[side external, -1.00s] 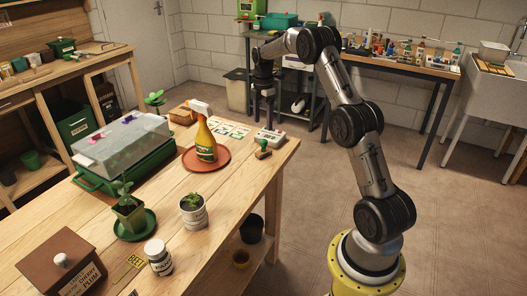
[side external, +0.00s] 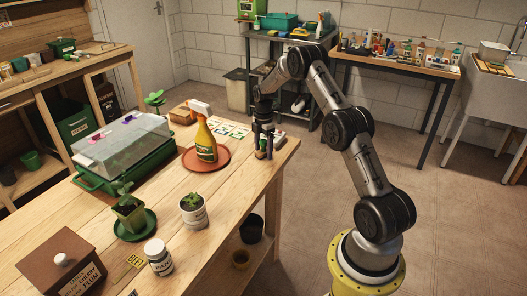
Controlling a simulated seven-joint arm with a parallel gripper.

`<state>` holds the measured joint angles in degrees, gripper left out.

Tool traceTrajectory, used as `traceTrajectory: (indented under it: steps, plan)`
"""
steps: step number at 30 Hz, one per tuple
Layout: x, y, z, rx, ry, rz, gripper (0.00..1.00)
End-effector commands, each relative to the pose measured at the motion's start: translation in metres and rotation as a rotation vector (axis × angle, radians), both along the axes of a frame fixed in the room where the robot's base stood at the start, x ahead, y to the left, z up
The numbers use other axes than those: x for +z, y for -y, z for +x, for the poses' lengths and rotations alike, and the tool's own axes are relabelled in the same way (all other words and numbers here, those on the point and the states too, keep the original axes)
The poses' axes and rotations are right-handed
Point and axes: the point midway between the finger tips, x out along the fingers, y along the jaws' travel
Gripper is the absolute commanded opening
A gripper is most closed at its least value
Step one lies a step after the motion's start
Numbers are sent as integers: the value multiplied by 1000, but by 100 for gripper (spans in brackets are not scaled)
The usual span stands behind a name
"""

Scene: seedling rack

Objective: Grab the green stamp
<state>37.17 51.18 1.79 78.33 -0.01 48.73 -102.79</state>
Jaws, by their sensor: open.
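The green stamp (side external: 263,146) stands on the wooden workbench near its right end. Only part of it shows between the fingers of my gripper. My gripper (side external: 263,154) points down at the stamp, with its fingers low on either side of it near the bench top. The jaws are open. I cannot tell whether either finger touches the stamp.
A yellow spray bottle (side external: 206,139) stands on a terracotta saucer (side external: 186,165) just left of my gripper. Printed cards (side external: 240,133) and a small pale device (side external: 280,137) lie close behind. The bench's right edge is near.

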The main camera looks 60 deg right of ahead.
Motion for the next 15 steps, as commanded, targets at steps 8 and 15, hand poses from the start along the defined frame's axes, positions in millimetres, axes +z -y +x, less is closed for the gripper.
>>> traceTrajectory:
  steps: [8,15]
  plan:
    - [0,0,0,0,1,0,64]
    - [0,0,0,0,1,0,21]
